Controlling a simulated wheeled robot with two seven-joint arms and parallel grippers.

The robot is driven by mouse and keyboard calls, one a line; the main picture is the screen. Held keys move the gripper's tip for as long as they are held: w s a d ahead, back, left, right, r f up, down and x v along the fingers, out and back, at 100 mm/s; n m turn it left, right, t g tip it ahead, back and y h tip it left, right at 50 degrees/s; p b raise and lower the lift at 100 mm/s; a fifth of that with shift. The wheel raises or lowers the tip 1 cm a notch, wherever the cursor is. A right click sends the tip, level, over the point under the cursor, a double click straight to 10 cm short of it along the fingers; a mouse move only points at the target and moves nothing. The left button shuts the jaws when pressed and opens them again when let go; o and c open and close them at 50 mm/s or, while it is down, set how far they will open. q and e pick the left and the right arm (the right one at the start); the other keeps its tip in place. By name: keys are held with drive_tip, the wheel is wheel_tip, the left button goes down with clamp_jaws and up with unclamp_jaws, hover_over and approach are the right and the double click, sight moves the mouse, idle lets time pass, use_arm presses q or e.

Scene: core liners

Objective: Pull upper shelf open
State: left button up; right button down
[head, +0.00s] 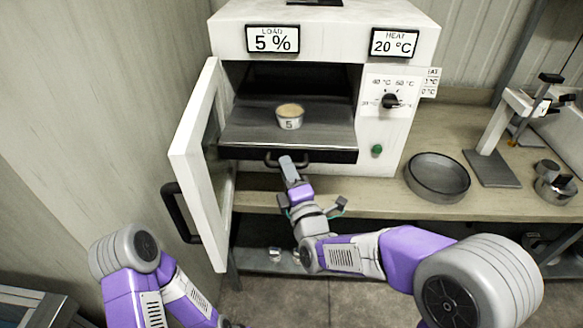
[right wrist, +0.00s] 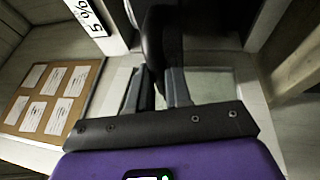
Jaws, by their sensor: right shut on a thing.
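The white oven (head: 325,30) stands open, its door (head: 197,150) swung out to the left. Inside is a grey metal shelf (head: 250,128) with a dark front edge and a black handle (head: 270,160). A small cup (head: 290,122) marked 5 stands upright on the shelf. My right gripper (head: 288,168) is at the handle, shut on it. In the right wrist view the black handle (right wrist: 160,45) rises between the fingertips of my right gripper (right wrist: 159,82). How far out the shelf is cannot be told clearly. My left arm shows at the lower left; its gripper is out of view.
A round dark pan (head: 437,176) sits on the wooden bench (head: 385,204) right of the oven. Farther right are a press-like stand (head: 492,165) and small metal pots (head: 556,185). The open door's black handle (head: 178,212) sticks out left of my right arm.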

drive_tip(key=c, duration=1.1)
unclamp_jaws()
drive_tip(key=shift+o, duration=0.2)
drive_tip(key=v, duration=0.7)
drive_tip(key=shift+s, duration=0.3)
drive_tip(key=shift+f, duration=0.1)
